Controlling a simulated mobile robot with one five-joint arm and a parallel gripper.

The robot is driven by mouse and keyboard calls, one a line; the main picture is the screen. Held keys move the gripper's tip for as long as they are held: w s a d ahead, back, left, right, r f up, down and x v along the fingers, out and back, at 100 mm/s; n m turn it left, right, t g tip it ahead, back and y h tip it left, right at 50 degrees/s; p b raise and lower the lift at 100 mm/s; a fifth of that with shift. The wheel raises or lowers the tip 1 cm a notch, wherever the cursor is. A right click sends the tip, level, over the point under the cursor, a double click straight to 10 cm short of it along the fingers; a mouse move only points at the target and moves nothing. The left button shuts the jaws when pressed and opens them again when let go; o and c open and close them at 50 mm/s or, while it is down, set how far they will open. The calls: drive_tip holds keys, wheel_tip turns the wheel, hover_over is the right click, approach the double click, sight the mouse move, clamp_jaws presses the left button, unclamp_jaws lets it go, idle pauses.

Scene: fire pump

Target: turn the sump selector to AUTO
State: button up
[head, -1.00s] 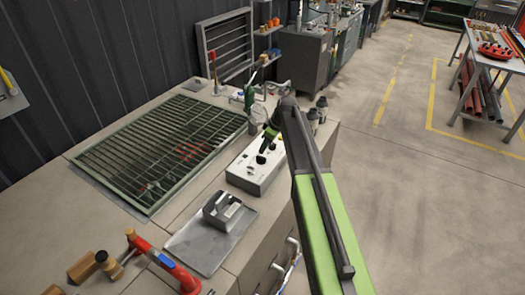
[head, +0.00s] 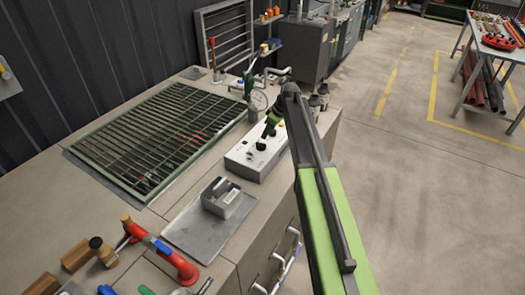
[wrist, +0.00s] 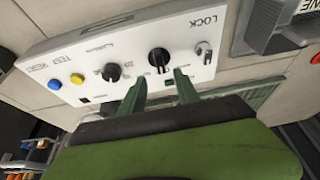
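A white control box (head: 241,154) sits on the bench, and its sloping panel (wrist: 130,50) fills much of the wrist view. The panel has two black rotary knobs, one in the middle (wrist: 113,72) and one nearer the LOCK label (wrist: 158,60). The small print is unreadable, so I cannot tell which knob is the sump selector or where AUTO is. My gripper (wrist: 160,76) is open, its green fingers on either side of the knob near LOCK; contact cannot be told. In the head view my gripper (head: 271,126) is just above the box.
A metal key-like lever (wrist: 204,51), a yellow button (wrist: 77,78) and a blue button (wrist: 54,84) share the panel. A grey tray (head: 190,238) with a metal block lies in front of the box. A green grate (head: 150,140) is left; pipework with a gauge (head: 259,99) stands behind.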

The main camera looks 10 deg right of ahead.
sight(261, 143)
drive_tip(key=b+x, duration=0.6)
drive_tip(key=x, duration=0.2)
drive_tip(key=shift+f, duration=0.2)
drive_tip(key=shift+r, duration=0.1)
clamp_jaws()
